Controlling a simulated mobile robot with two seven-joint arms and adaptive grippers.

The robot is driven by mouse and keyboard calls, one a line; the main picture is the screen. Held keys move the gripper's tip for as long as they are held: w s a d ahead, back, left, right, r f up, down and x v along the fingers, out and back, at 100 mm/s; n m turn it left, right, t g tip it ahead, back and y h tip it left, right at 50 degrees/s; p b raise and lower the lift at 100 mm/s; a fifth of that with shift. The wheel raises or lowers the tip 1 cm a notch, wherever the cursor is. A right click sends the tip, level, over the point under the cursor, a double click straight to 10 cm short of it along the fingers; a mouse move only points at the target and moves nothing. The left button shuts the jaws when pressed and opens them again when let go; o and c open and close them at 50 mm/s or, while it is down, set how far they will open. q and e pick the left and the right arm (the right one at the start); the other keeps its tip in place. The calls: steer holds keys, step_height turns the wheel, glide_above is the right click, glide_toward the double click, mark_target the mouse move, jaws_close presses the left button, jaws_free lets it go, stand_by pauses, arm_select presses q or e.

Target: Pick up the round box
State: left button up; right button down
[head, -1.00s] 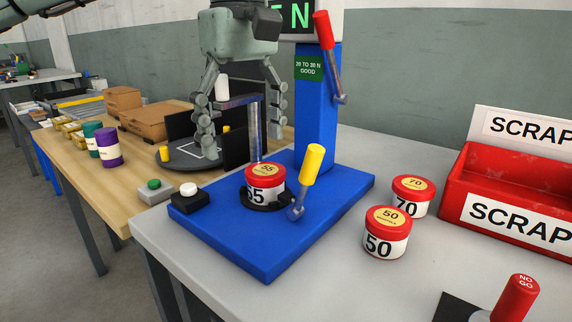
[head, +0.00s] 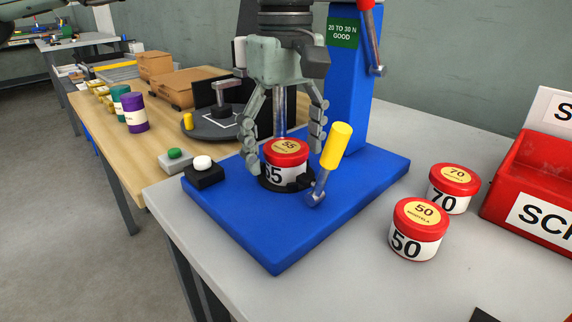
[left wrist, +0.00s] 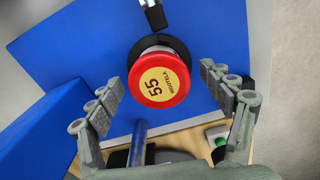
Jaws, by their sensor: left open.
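The round box (head: 286,160), with a red lid, a gold label and the number 55, sits upright in a black ring holder (head: 287,184) on a blue test stand (head: 270,240). My left gripper (head: 283,150) is open above it, pointing down, with one finger on either side of the box in the head view. In the left wrist view, the round box's lid (left wrist: 160,80) lies between and slightly beyond the open fingers (left wrist: 168,108), apart from both. My right gripper is not in view.
Round boxes marked 50 (head: 415,230) and 70 (head: 453,188) stand to the right, near a red scrap bin (head: 535,190). A yellow-handled lever (head: 335,146) stands close to the holder's right. A white button (head: 203,163) is at its left.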

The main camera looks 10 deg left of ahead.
arm_select(q)
steer(key=shift+f, duration=0.1)
steer(key=shift+c, duration=0.3)
steer(key=c, duration=1.2)
